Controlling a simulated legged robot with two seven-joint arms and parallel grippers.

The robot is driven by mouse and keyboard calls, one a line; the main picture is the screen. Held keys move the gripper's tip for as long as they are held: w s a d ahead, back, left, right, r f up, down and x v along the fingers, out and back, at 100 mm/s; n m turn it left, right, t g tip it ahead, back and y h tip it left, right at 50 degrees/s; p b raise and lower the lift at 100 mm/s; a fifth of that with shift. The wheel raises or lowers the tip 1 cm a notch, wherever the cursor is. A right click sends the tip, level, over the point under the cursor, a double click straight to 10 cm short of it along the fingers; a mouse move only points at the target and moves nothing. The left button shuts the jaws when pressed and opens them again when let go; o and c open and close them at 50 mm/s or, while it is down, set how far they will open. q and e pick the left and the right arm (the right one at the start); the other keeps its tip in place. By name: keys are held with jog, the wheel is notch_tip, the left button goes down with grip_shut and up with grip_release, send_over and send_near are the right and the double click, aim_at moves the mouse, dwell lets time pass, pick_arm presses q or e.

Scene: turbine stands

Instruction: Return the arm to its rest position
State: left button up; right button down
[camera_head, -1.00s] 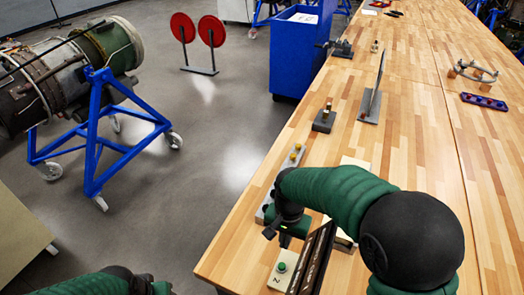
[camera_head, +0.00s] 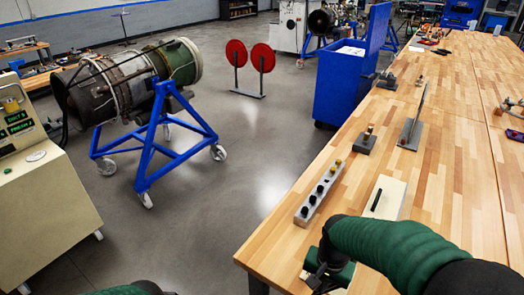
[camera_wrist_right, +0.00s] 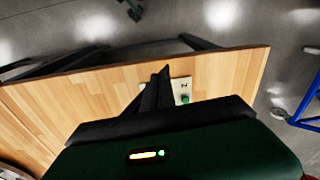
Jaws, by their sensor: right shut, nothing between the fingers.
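My right arm, in a green sleeve, reaches in from the lower right of the head view. Its black gripper (camera_head: 322,278) is low over the near left corner of the workbench (camera_head: 455,190), apart from the knob strip. In the right wrist view the gripper (camera_wrist_right: 164,72) has its fingers together with nothing between them. A small pale plate with a green button (camera_wrist_right: 184,98) lies just beside the fingers in that view. My left arm shows only as a green and black piece at the bottom edge of the head view; its gripper is out of frame.
A grey strip with black knobs (camera_head: 320,192) and a pale board (camera_head: 387,200) lie near the gripper. A small block (camera_head: 365,142) and an upright thin panel (camera_head: 412,130) stand beyond. A blue bin (camera_head: 340,85) and turbine stand (camera_head: 155,140) are left of the bench.

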jog(key=s+d+f+n+t+b, duration=0.1)
jog(key=s+d+n, duration=0.1)
jog(key=s+n, duration=0.1)
jog(key=s+d+f+n+t+b, duration=0.1)
jog(key=s+d+f+n, duration=0.1)
jog(key=s, duration=0.3)
jog(key=shift+s+d+f+n, duration=0.3)
jog(key=shift+s+d+n, duration=0.05)
jog(key=shift+s+n, duration=0.05)
jog(key=shift+s+a, duration=0.1)
jog(key=shift+a, duration=0.2)
jog(key=shift+d, duration=0.15)
dwell(0.7)
